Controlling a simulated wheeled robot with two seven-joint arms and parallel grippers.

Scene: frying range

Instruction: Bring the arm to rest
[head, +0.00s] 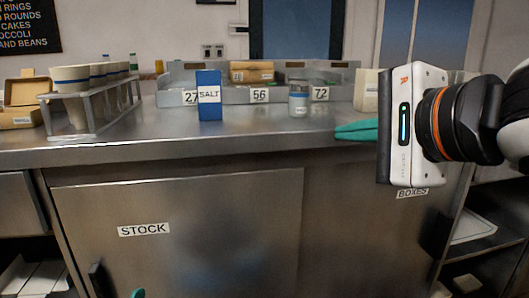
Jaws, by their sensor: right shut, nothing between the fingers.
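My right gripper (345,132) comes in from the right side of the view. Its teal fingers are shut, with nothing between them, and point left over the right part of the steel counter (250,133). Its white body and my black wrist hide part of the counter's right end. A small teal tip at the bottom edge, left of the middle, may be part of my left gripper (138,294). Too little of it shows to tell whether it is open.
A blue salt box (209,103) and a lidded jar (298,103) stand on the counter before numbered grey bins (232,97). A rack (93,116) of cups stands at the left. The front middle of the counter is clear. Steel doors (190,225) lie below.

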